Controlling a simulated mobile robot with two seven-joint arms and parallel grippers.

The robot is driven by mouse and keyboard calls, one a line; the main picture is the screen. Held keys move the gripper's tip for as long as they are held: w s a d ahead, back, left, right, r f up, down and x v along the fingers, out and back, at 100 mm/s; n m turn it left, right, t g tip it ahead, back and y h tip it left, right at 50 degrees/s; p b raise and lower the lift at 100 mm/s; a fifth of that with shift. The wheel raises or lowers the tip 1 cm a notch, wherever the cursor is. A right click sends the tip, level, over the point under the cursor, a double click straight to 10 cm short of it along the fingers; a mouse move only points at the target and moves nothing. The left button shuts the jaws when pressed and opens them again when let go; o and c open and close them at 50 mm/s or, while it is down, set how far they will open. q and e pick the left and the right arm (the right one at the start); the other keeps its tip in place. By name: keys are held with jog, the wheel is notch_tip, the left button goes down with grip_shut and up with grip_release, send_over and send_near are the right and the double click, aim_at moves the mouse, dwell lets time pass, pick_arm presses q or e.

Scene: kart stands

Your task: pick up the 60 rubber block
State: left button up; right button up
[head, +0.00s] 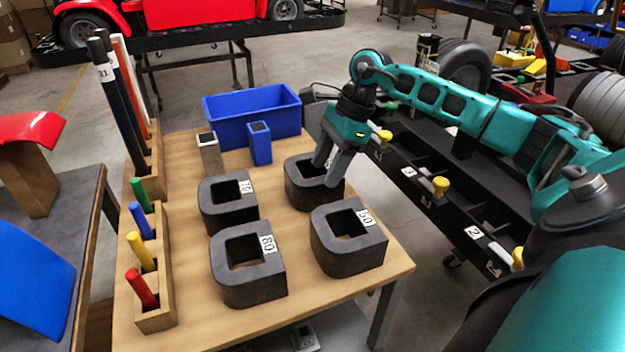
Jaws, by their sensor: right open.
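Four-sided dark rubber blocks with square holes stand on the wooden table. The back right block (299,187) has its label hidden behind my right gripper (325,186); the other labels read 70, 80 and 50, so it is probably the 60 block. My right gripper points down at this block, with its two fingers slightly apart at the block's hole and right side. I cannot tell whether they touch it. My left gripper is not in view.
The 70 block (212,209), 80 block (252,289) and 50 block (350,258) stand close by. A blue bin (255,120), a grey tube (209,155) and a blue tube (260,148) are behind. A wooden rack (157,319) of coloured handles lines the left edge.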

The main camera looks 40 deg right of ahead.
aim_at(311, 180)
jog(key=shift+x, duration=1.35)
jog(key=shift+c, duration=0.4)
grip_shut()
jog(key=shift+r, duration=0.1)
